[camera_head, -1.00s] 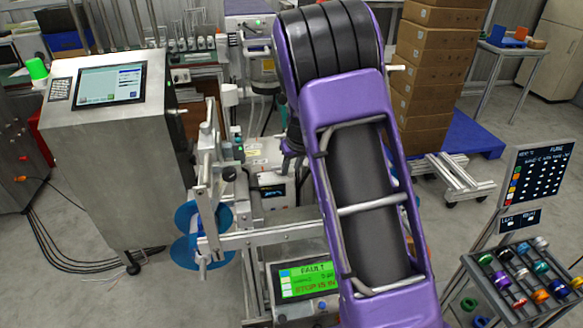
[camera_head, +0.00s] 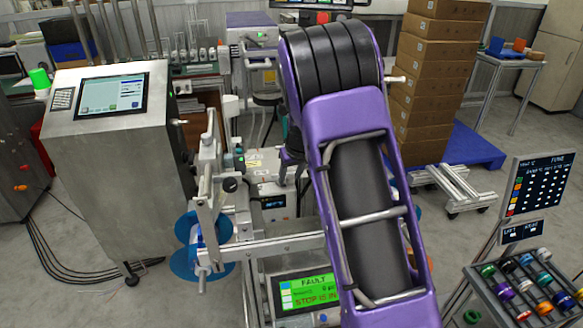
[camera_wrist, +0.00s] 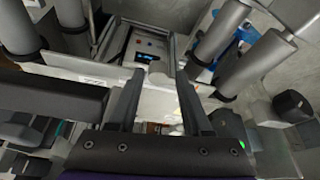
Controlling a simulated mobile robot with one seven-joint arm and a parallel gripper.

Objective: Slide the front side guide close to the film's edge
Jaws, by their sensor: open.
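My gripper (camera_wrist: 159,76) is open in the wrist view, its two dark fingers apart with nothing seen gripped between them. It points at a pale metal machine part crossed by a rail. Grey rollers (camera_wrist: 210,35) stand beyond the fingers on the right, and more show at the upper left. I cannot clearly pick out the front side guide or the film's edge. In the head view, blue reel discs (camera_head: 187,262) sit at the machine's left end, beside a metal bar (camera_head: 270,246). My purple arm covers much of the machine there, and the gripper is hidden.
A green display (camera_head: 306,294) reading "FAULT" sits at the machine's front. A steel cabinet with a screen (camera_head: 112,96) stands left. Stacked cartons (camera_head: 438,70) stand behind right; a rack of coloured spools (camera_head: 520,285) is at front right. Open floor lies between the machine and rack.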

